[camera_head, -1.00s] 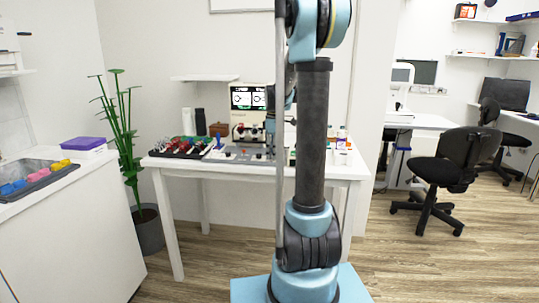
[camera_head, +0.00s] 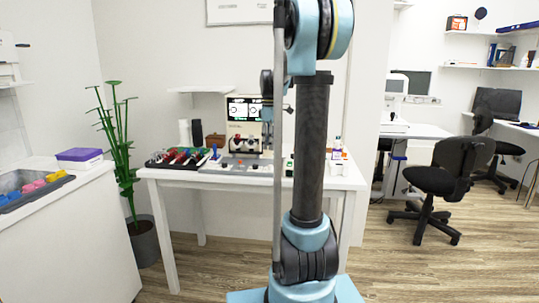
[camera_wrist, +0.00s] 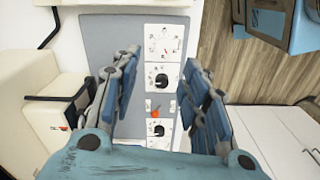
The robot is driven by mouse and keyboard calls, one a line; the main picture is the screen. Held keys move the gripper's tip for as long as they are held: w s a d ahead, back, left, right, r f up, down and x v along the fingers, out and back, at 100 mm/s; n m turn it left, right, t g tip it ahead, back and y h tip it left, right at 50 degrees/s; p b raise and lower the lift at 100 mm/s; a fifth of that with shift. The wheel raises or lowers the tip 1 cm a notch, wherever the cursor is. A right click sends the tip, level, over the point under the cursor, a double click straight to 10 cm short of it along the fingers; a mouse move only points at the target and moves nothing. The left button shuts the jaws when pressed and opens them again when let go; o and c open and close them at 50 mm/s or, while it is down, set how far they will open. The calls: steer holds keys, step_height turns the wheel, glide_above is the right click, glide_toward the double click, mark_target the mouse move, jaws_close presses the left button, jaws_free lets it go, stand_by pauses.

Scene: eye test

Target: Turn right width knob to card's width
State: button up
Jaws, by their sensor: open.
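A cream machine with a lit screen (camera_head: 244,107) stands on the white table, with dark and red parts below the screen. In front of it lies a grey control board (camera_head: 236,166). The wrist view shows this board (camera_wrist: 100,36) from above, with white dial plates in a column. An upper black knob (camera_wrist: 162,79) and a lower black knob (camera_wrist: 158,143) sit on plates, with an orange-red knob (camera_wrist: 154,113) between. Labels are too small to read, and I cannot identify the card. My gripper (camera_wrist: 162,64) is open and empty above the board, its fingers either side of the column.
The cream machine's body (camera_wrist: 50,95) is close left of my gripper. A dark tray of coloured items (camera_head: 178,158) lies at the table's left, small bottles (camera_head: 337,148) at its right. A plant (camera_head: 122,150) and an office chair (camera_head: 446,182) stand on the floor.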

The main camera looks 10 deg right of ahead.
steer(key=shift+r, duration=1.2)
step_height(320, 180, up, 5)
steer(key=n, duration=1)
glide_above(271, 166)
steer(key=shift+n, duration=0.3)
steer(key=f, duration=1.7)
steer(key=shift+w, duration=0.25)
jaws_close()
